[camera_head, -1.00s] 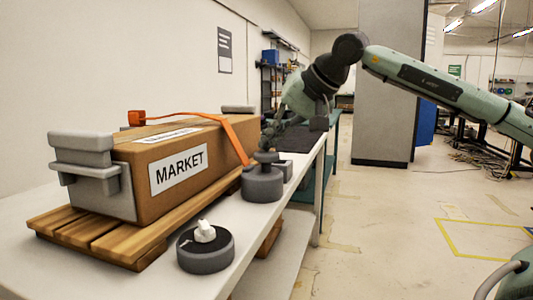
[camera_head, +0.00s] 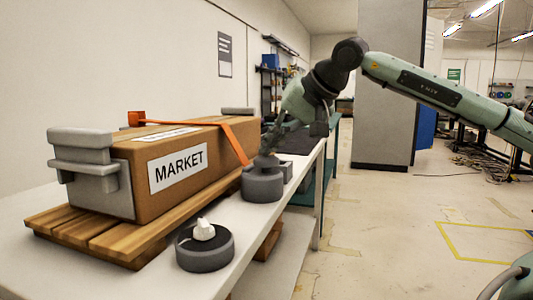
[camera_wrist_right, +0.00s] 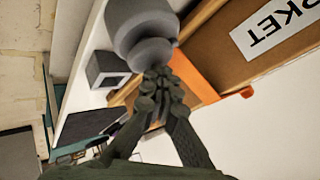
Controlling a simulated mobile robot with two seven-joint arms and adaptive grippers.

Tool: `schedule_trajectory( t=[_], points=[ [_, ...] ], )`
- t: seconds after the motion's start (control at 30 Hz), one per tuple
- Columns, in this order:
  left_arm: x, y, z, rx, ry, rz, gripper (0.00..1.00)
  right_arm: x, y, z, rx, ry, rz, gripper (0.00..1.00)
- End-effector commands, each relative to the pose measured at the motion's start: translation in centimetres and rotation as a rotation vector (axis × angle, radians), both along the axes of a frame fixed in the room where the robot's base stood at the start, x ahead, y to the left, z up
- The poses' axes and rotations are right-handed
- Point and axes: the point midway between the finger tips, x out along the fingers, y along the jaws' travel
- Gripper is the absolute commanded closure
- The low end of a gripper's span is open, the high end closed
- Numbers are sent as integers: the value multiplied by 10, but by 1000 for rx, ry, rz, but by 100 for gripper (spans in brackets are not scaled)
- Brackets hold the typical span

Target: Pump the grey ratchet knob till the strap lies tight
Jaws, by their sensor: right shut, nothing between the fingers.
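The grey ratchet knob (camera_head: 266,160) sits on a round grey base (camera_head: 262,186) at the table's right edge; in the wrist view the knob (camera_wrist_right: 152,53) is just beyond my fingertips. My right gripper (camera_head: 268,149) is shut and empty, its tips at the knob's top and seemingly touching it. The tips (camera_wrist_right: 160,78) also show in the wrist view. The orange strap (camera_head: 236,145) crosses the top of the brown MARKET box (camera_head: 212,157) and runs down its near side toward the ratchet. It lies close to the box top. My left gripper is out of view.
A dark round dial with a white knob (camera_head: 204,231) stands at the table's front edge. The box rests on a wooden pallet (camera_head: 95,239), with grey corner pieces (camera_head: 94,182) at its left end. A small grey block (camera_head: 286,171) stands beside the ratchet. The floor at right is open.

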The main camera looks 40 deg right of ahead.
Motion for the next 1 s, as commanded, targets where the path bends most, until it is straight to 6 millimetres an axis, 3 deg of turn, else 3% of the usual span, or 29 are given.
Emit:
schedule_trajectory(
  t=[0.7, 1.0],
  points=[
    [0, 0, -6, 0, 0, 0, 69, 0, 1, -9, 2, 6, 2, 100],
    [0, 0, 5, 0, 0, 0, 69, 0, 1, 3, 2, 6, 2, 100]
  ],
)
